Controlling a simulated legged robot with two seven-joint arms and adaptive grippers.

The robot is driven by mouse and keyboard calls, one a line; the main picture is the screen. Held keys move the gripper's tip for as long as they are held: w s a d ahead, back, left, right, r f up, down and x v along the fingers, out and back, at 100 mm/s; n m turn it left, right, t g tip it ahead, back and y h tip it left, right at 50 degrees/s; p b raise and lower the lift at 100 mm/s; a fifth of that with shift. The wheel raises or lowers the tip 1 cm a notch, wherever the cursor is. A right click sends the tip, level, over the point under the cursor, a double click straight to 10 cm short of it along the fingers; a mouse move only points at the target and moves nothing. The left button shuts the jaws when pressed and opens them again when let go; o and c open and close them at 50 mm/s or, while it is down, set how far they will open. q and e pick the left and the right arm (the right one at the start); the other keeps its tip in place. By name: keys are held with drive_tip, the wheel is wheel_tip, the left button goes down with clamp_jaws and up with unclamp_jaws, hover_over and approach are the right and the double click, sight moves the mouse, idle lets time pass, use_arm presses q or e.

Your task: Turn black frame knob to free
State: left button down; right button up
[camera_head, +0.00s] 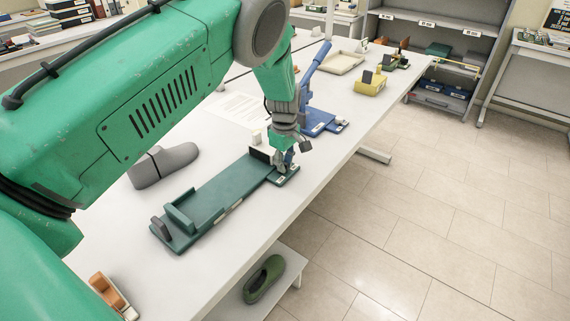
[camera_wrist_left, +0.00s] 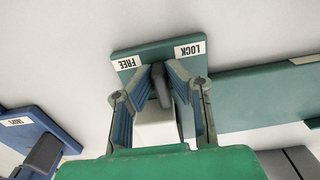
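A long green frame (camera_head: 215,205) lies on the white table, with a small green end plate at its far right end. In the left wrist view that end plate (camera_wrist_left: 152,58) carries a FREE label (camera_wrist_left: 129,63) and a LOCK label (camera_wrist_left: 190,49). A black knob (camera_wrist_left: 161,86) stands between the two labels. My left gripper (camera_head: 287,164) reaches down to this end of the frame. In the left wrist view its fingertips (camera_wrist_left: 161,70) are closed in on both sides of the knob. The arm and fingers hide the knob in the head view. My right gripper is not in view.
A blue device (camera_head: 318,118) with a lever stands just beyond the gripper. A grey shoe form (camera_head: 163,166) lies left of the frame. A yellow block (camera_head: 370,87) and a pale tray (camera_head: 343,63) sit farther back. A green shoe (camera_head: 264,278) is on the lower shelf.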

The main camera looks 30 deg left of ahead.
use_arm(q)
drive_tip(key=shift+m, duration=0.3)
drive_tip(key=m, duration=0.5)
drive_tip(key=shift+s+a, duration=0.1)
drive_tip(key=shift+s, duration=0.15)
drive_tip(key=m, duration=0.6)
drive_tip(key=shift+s+a, duration=0.15)
drive_tip(key=shift+m, duration=0.3)
drive_tip(key=c, duration=1.6)
unclamp_jaws()
drive_tip(key=shift+f, duration=0.1)
wheel_tip(320, 180, up, 12)
drive_tip(key=shift+f, duration=0.1)
drive_tip(key=shift+c, duration=0.4)
